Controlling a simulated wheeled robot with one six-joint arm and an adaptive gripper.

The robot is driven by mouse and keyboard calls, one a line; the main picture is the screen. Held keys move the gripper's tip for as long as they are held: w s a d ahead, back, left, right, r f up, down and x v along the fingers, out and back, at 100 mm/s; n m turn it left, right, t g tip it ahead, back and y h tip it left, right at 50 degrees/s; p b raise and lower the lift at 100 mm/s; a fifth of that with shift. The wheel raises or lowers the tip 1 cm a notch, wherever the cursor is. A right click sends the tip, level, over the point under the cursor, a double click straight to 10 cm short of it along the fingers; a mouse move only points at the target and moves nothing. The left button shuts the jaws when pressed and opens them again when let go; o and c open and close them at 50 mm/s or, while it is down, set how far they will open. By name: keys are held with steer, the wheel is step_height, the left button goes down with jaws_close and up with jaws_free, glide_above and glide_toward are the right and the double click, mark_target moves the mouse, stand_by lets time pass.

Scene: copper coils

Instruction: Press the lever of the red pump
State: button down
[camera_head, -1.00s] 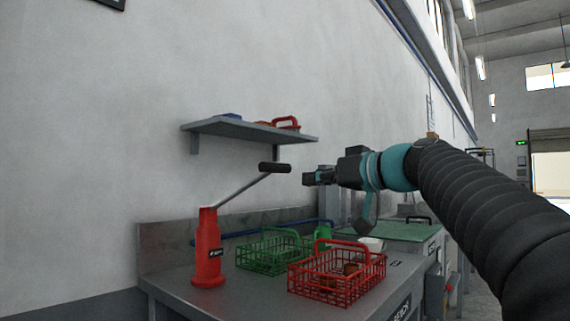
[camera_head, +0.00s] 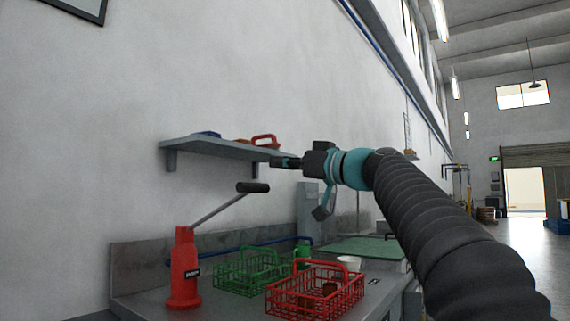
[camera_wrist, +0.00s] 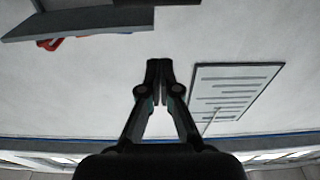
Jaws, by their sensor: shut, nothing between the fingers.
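The red pump (camera_head: 184,272) stands upright on the left part of the metal bench. Its grey lever (camera_head: 217,211) slants up to the right and ends in a black grip (camera_head: 253,187). My gripper (camera_head: 274,162) is shut and empty. In the head view it appears above and slightly right of the black grip, apart from it in the picture; the depth between them is hard to tell. In the wrist view my gripper (camera_wrist: 159,66) shows with its fingers together. The pump and lever are not in that view.
A wall shelf (camera_head: 215,149) with a red-handled item is behind my gripper. A green basket (camera_head: 252,273) and a red basket (camera_head: 314,290) stand right of the pump. The wrist view shows a wall board (camera_wrist: 235,92) and the shelf's edge (camera_wrist: 75,22).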

steer(key=p+x, duration=0.2)
steer(key=x, duration=0.5)
steer(key=shift+w+a+r, duration=0.1)
steer(key=shift+a+r, duration=0.05)
steer(key=shift+r, duration=0.05)
steer(key=f, duration=0.1)
steer(key=f+b, duration=0.1)
steer(key=d+f, duration=0.1)
steer(key=f, duration=0.1)
steer(key=shift+s+f, duration=0.1)
steer(key=shift+s, duration=0.25)
